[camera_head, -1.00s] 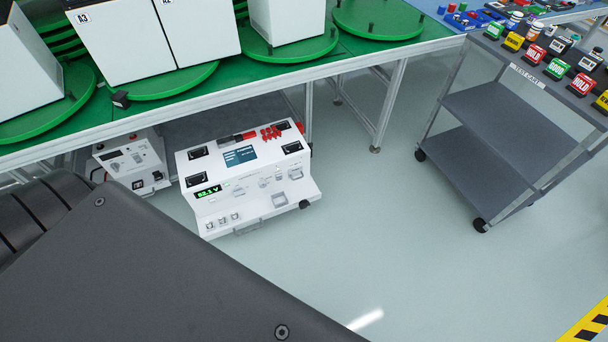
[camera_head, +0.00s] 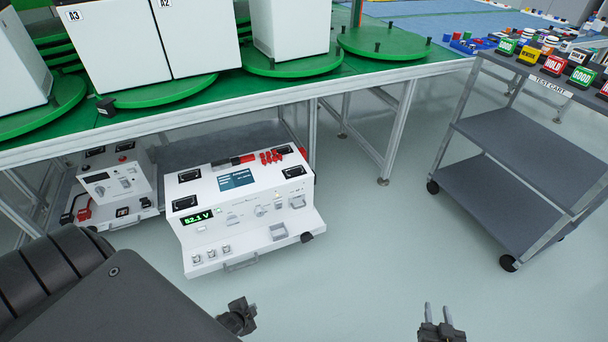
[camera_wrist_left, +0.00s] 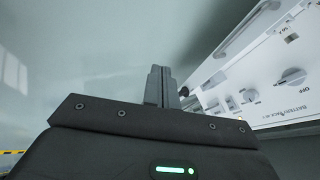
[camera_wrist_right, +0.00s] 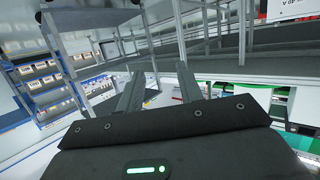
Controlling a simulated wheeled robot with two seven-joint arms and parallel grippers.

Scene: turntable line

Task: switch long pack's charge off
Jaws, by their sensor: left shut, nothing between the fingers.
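A white battery unit (camera_head: 245,205) stands on the floor in front of the table. Its sloped face has a green 52.1 V readout (camera_head: 197,217), a blue screen (camera_head: 236,179), red plugs and a round knob (camera_head: 261,210). In the left wrist view, a white panel (camera_wrist_left: 262,65) has a knob (camera_wrist_left: 292,77) beside the word OFF and lettering starting "BATTERY PACK". My left gripper (camera_head: 243,314) is shut and empty, in front of and below the unit, apart from it. My right gripper (camera_head: 437,313) is open and empty over the floor, farther right.
A second white unit (camera_head: 118,185) stands at the left, partly under the table. The green table (camera_head: 300,85) carries white boxes and green turntables (camera_head: 385,40). A grey cart (camera_head: 510,130) with labelled blocks stands at the right. The floor between unit and cart is clear.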

